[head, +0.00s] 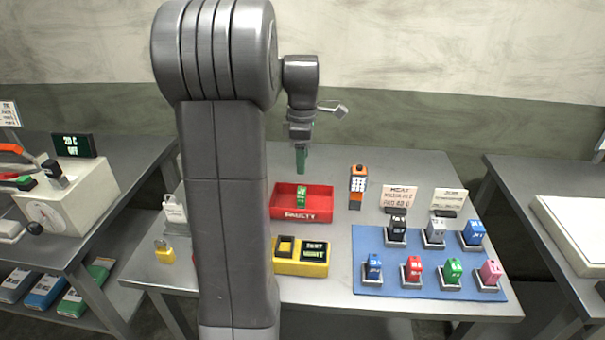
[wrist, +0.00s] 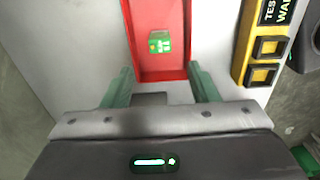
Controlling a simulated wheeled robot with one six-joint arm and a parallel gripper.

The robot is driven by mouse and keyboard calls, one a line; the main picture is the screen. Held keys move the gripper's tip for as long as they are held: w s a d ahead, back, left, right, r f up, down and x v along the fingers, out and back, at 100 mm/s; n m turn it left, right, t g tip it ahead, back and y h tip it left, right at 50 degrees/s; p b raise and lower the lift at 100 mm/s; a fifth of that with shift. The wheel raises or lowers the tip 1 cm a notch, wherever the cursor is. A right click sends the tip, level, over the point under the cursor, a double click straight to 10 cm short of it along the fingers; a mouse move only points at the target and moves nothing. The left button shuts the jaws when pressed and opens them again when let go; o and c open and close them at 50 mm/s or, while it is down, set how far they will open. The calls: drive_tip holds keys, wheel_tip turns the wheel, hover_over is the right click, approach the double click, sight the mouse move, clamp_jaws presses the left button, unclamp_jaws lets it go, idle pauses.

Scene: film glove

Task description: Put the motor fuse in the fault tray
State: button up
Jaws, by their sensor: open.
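A small green fuse (head: 301,196) lies inside the red fault tray (head: 326,208), which is marked FAULTY. In the wrist view the green fuse (wrist: 159,42) rests on the floor of the red tray (wrist: 180,70), apart from my fingers. The print on it is too small to read, so I cannot tell by name that it is the motor fuse. My gripper (head: 302,162) hangs above the tray with its green fingers pointing down. In the wrist view my gripper (wrist: 161,84) is open with nothing between its fingers.
A yellow tester (head: 300,262) stands in front of the tray. A blue mat (head: 375,245) at right holds several coloured fuses in sockets, including another green one (head: 453,269). An orange-topped meter (head: 358,185) stands right of the tray, a yellow padlock (head: 165,251) at left.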

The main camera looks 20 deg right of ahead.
drive_tip(key=shift+r, duration=1.3)
